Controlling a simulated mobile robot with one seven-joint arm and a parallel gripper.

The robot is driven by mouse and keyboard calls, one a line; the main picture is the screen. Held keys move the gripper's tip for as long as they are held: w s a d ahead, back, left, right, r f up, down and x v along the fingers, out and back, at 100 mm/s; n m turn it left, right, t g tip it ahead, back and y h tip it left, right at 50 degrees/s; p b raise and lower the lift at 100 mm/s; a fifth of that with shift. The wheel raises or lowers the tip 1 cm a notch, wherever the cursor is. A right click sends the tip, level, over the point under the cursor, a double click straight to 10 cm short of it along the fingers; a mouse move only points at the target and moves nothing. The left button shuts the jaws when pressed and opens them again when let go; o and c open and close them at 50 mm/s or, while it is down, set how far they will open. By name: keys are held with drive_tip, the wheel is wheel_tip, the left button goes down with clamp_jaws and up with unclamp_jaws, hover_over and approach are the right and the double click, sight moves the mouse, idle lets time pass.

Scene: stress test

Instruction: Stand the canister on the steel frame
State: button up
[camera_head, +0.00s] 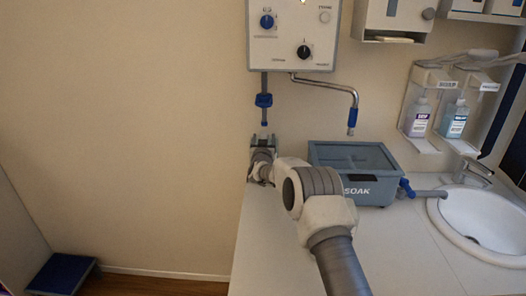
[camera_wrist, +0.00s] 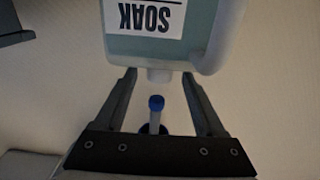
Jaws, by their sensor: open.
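The canister (camera_wrist: 200,35) fills the top of the wrist view, upside down in that picture. It is translucent with a pale blue-green tint, a white SOAK label, a handle at the right and a short neck (camera_wrist: 159,75). My gripper (camera_wrist: 157,78) is open, one finger each side of the neck, with gaps visible. A blue-tipped tube (camera_wrist: 156,103) lines up with the neck between the fingers. In the head view my gripper (camera_head: 263,143) is at the counter's far left end, below a blue pipe fitting, and mostly hides what is there. I cannot make out the steel frame.
A grey SOAK tub (camera_head: 372,192) stands just right of my arm. A wall unit (camera_head: 293,35) with knobs hangs above, with a blue fitting (camera_head: 263,100) on its downpipe and a bent blue-tipped pipe (camera_head: 353,110). A sink (camera_head: 485,220) lies far right. The front counter (camera_head: 400,260) is clear.

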drive_tip(key=shift+s, duration=4.7)
drive_tip(key=s+d+r+n+g+y, duration=0.15)
drive_tip(key=s+r, duration=0.35)
drive_tip(key=r, duration=0.5)
drive_tip(key=s+d+r+g, duration=0.2)
drive_tip(key=s+d+r, duration=0.1)
drive_tip(key=s, duration=0.4)
drive_tip(key=s+d+r+g, duration=0.2)
drive_tip(key=s+d+r, duration=0.1)
drive_tip(key=s, duration=0.3)
drive_tip(key=s+d+f+g, duration=0.1)
drive_tip(key=s+d+g, duration=0.1)
drive_tip(key=s, duration=0.9)
drive_tip(key=s+d+f+m+g+h, duration=0.1)
drive_tip(key=s+d, duration=0.4)
drive_tip(key=s, duration=0.7)
drive_tip(key=s+d+f+g, duration=0.2)
drive_tip(key=s+d+g, duration=0.1)
drive_tip(key=s, duration=0.8)
drive_tip(key=shift+s+d+f+g+b, duration=0.25)
drive_tip(key=shift+d+f+g+b, duration=0.05)
drive_tip(key=shift+g, duration=0.15)
